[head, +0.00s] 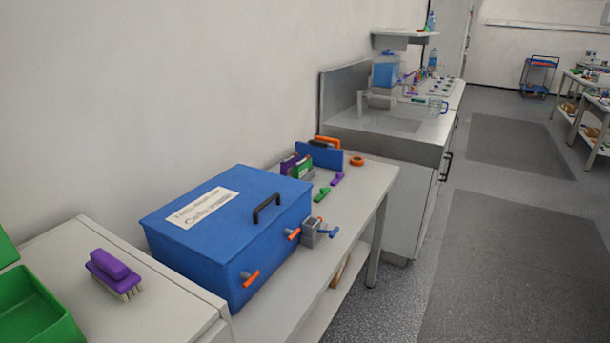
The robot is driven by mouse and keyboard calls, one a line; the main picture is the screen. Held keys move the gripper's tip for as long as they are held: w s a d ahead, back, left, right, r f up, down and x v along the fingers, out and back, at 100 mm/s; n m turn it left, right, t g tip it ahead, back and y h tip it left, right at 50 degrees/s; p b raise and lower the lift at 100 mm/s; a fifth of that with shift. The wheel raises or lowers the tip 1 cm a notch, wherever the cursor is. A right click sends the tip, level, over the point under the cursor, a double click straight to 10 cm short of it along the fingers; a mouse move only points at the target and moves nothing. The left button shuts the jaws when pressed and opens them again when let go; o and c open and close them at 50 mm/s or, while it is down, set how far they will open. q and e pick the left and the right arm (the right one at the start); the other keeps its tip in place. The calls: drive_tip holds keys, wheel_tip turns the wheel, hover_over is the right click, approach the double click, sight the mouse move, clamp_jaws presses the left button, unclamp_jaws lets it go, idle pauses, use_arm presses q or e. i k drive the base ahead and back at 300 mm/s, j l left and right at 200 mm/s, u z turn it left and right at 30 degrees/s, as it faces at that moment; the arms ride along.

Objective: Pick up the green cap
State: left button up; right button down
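A small green piece (321,194) lies on the light table, right of the big blue box; it may be the green cap, but it is too small to tell its exact shape. A similar purple piece (337,179) lies just behind it. Another green item (302,170) stands in a group beside a purple one, behind the blue box and partly hidden by it. Neither of my grippers is in view.
The blue box (235,225) with a black handle and orange latches fills much of the table. A grey block (310,233) stands at its front right. A purple brush (115,275) and an open green box (35,310) are at the left. The floor (500,265) at right is clear.

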sight(325, 192)
drive_tip(key=i+l+z, duration=0.1)
drive_tip(key=z, duration=0.3)
drive_tip(key=i+z, duration=0.1)
drive_tip(key=z, duration=0.3)
drive_tip(key=i+l+z, duration=0.1)
drive_tip(key=z, duration=0.3)
drive_tip(key=i, duration=2.3)
drive_tip(key=i+u, duration=0.2)
drive_tip(key=i, duration=0.35)
drive_tip(key=i+l+u, duration=0.2)
drive_tip(key=i, duration=0.4)
drive_tip(key=i+l+u, duration=0.25)
drive_tip(key=i, duration=0.3)
